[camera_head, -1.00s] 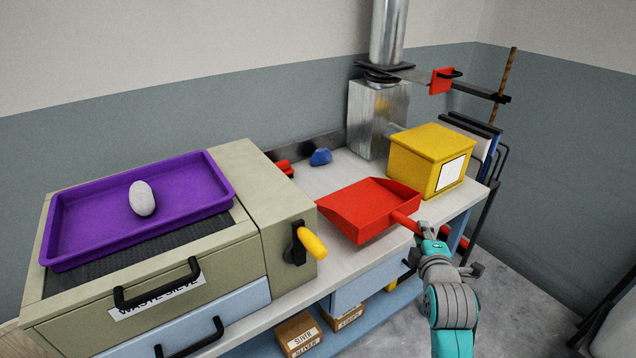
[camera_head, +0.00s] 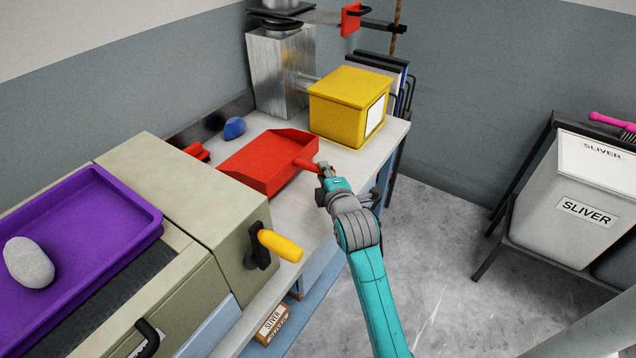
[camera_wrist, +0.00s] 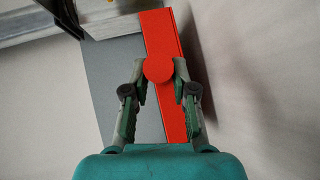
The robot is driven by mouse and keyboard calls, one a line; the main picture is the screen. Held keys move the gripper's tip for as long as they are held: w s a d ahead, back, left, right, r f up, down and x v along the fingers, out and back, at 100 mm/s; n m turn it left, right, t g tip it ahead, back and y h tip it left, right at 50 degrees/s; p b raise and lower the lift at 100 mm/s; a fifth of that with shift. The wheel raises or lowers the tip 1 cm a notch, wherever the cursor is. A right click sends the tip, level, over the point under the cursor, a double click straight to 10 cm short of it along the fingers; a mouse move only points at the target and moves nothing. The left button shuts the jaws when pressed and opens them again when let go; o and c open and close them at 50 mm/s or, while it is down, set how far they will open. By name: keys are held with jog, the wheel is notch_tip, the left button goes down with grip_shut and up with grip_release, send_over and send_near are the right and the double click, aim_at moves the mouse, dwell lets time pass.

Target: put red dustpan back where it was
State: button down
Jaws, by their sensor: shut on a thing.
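My gripper (camera_head: 326,170) is shut on the handle's end. In the wrist view the round end of the red dustpan's handle (camera_wrist: 158,70) sits between the two fingertips of my gripper (camera_wrist: 159,72), with a red strip of the pan behind it. I cannot tell whether the pan touches the bench top or hangs just above it.
A yellow box (camera_head: 345,108) stands just behind the dustpan, and a blue lump (camera_head: 234,128) lies left of it. A machine with a yellow-handled crank (camera_head: 280,245) and a purple tray (camera_head: 130,205) is at left. A white SLIVER bin (camera_head: 575,210) stands at right beyond open floor.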

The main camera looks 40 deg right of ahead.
jog(key=shift+f, duration=2.1)
jog(key=c, duration=0.9)
grip_release()
jog(key=shift+c, duration=0.2)
jog(key=v, duration=1.2)
jog(key=shift+s, duration=0.1)
